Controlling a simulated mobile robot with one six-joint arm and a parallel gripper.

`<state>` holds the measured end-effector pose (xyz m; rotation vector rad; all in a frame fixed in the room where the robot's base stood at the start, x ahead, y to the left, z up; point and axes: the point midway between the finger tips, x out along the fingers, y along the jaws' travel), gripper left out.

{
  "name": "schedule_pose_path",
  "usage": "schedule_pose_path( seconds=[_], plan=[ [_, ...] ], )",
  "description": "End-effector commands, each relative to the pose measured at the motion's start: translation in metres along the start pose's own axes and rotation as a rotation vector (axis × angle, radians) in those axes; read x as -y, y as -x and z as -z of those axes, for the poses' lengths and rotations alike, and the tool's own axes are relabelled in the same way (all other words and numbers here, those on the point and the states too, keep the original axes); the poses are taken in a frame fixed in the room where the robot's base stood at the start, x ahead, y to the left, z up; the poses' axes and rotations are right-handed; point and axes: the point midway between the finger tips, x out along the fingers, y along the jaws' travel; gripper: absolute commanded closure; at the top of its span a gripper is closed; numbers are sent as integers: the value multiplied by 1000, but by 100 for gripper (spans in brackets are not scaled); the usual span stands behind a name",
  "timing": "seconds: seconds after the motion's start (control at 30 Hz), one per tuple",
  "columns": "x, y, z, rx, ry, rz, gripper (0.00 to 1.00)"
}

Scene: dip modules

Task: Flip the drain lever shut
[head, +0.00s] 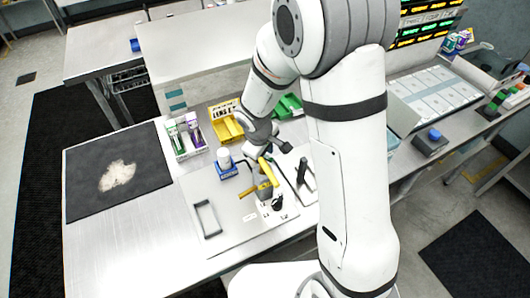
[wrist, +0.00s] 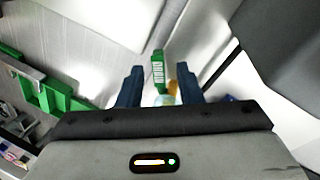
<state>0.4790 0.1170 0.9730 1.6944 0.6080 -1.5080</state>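On a metal plate on the bench stands a small fixture with yellow bar-like parts (head: 264,188) and a dark body. A black upright handle (head: 302,172) stands to its right. I cannot tell for sure which of these is the drain lever, or its position. My gripper (head: 272,153) is low over the bench just behind the fixture, partly hidden by my arm. In the wrist view my gripper (wrist: 159,92) has its two dark blue fingers apart. A green piece with a white label (wrist: 158,72) shows beyond the gap, with blurred orange and pale blue bits below it.
Behind are a yellow bin (head: 226,124), a green bin (head: 288,106) and a white rack of boxes (head: 186,138). A black mat (head: 118,172) lies left. A grey frame handle (head: 207,218) is on the plate.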

Motion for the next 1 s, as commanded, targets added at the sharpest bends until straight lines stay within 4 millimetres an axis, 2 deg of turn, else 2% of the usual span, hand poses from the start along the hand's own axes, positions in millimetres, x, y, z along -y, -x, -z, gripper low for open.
schedule_pose_path(
  seconds=[0.27,0.63,1.0],
  plan=[
    [0,-1,0,0,0,0,69],
    [0,-1,0,0,0,0,99],
    [2,-4,1,10,-52,-3,100]
  ],
)
